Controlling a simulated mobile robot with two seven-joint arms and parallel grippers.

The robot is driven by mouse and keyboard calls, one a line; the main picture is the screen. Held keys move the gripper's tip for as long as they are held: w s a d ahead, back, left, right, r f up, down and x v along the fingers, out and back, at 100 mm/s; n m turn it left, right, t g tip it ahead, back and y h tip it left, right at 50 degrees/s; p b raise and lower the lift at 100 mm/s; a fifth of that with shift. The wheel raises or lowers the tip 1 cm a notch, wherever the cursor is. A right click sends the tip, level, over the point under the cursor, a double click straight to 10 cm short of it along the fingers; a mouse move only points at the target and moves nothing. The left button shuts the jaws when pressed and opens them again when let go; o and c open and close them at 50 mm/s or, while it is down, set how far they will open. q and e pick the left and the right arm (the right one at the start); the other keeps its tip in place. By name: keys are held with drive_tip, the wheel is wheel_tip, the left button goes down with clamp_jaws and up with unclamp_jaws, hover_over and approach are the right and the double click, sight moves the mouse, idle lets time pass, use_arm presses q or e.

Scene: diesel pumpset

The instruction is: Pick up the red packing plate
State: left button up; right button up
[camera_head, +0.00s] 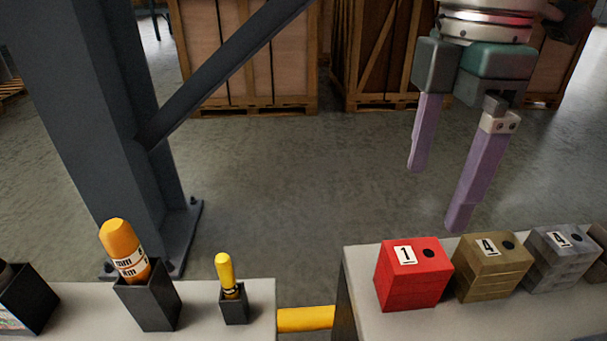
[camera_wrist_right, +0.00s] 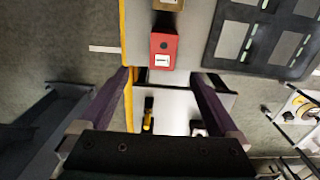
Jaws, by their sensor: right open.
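The red packing plate (camera_head: 413,275) is a red block marked "1" with a black dot on top. It stands at the left end of the right-hand bench, beside a brass-coloured block marked "4". In the right wrist view the red plate (camera_wrist_right: 163,51) lies beyond the fingertips, between their lines. My right gripper (camera_head: 437,200) is open and empty, its purple fingers pointing down, above and behind the red plate in the head view. In the right wrist view the fingers of the gripper (camera_wrist_right: 163,75) spread wide. My left gripper is not in view.
A brass block (camera_head: 492,267) and a grey block (camera_head: 562,259) stand in a row right of the red plate. A glue stick (camera_head: 124,250) and a yellow-handled tool (camera_head: 226,273) stand in dark holders on the left bench. A steel column (camera_head: 100,130) rises at left.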

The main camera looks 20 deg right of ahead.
sight(417, 254)
drive_tip(key=f, duration=0.4)
drive_tip(key=shift+s+d, duration=0.1)
drive_tip(key=shift+s, duration=0.25)
wheel_tip(417, 254, down, 6)
drive_tip(key=shift+r+b, duration=0.1)
drive_tip(key=shift+b, duration=0.4)
drive_tip(key=shift+c, duration=0.2)
drive_tip(key=shift+w, duration=0.1)
clamp_jaws()
